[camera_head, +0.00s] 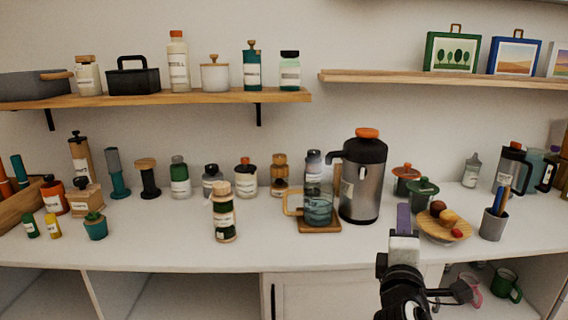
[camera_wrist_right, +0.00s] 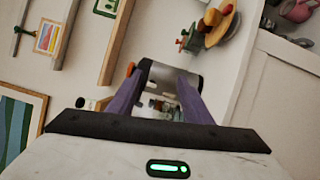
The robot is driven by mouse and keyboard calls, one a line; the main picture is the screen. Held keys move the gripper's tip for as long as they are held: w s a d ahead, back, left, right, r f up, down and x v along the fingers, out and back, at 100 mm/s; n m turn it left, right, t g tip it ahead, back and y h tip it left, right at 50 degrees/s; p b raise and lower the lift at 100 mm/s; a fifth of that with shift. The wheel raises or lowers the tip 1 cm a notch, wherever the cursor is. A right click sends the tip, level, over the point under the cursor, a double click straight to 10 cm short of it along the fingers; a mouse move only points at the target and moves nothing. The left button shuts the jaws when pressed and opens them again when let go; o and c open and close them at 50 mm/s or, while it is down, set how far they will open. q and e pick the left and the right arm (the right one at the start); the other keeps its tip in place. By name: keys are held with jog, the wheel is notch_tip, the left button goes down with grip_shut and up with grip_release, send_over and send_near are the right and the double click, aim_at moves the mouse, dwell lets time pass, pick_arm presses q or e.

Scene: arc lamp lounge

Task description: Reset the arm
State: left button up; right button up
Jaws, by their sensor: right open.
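My right gripper (camera_head: 403,212) is raised over the front of the white counter (camera_head: 150,246), right of the middle in the head view, with its purple fingers pointing toward the back. In the right wrist view the two purple fingers of the gripper (camera_wrist_right: 160,84) stand apart with nothing between them. The steel dispenser with the orange lid (camera_head: 363,182) stands behind and to the left of the gripper; it also shows beyond the fingers in the wrist view (camera_wrist_right: 158,78). My left gripper is not in view.
A wooden plate with food (camera_head: 432,231) and a grey cup with pens (camera_head: 493,223) stand right of the gripper. A glass mug (camera_head: 318,210) sits on a wooden board to its left. Jars line the counter's back. Two wooden shelves (camera_head: 200,97) hang above.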

jog(key=s+d+r+n+t+h, duration=0.1)
jog(key=d+r+n+h, duration=0.15)
jog(key=d, duration=0.65)
jog(key=s+d+r+n+h, duration=0.1)
jog(key=d+r+n, duration=0.15)
jog(key=d, duration=0.55)
jog(key=s+a+f+m+g+y, duration=0.25)
jog(key=s+f, duration=0.25)
jog(key=f, duration=0.6)
jog(key=s+a+f+m+g+y, duration=0.25)
jog(key=s+f, duration=0.25)
jog(key=f, duration=0.6)
jog(key=s+a+f+m+g+y, duration=0.1)
jog(key=s+a+f+m+y, duration=0.25)
jog(key=f, duration=0.75)
jog(key=s+a+f+m+g+y, duration=0.25)
jog(key=s+f, duration=0.35)
jog(key=s, duration=0.4)
jog(key=s+a+f+m+g+y, duration=0.1)
jog(key=s+a+f+m+g, duration=0.25)
jog(key=s, duration=0.65)
jog(key=w+a+m+t+p, duration=0.1)
jog(key=a+m, duration=0.3)
jog(key=a, duration=0.7)
jog(key=shift+w+a+t+y, duration=0.15)
jog(key=shift+w+t+y, duration=0.2)
jog(key=shift+t, duration=0.25)
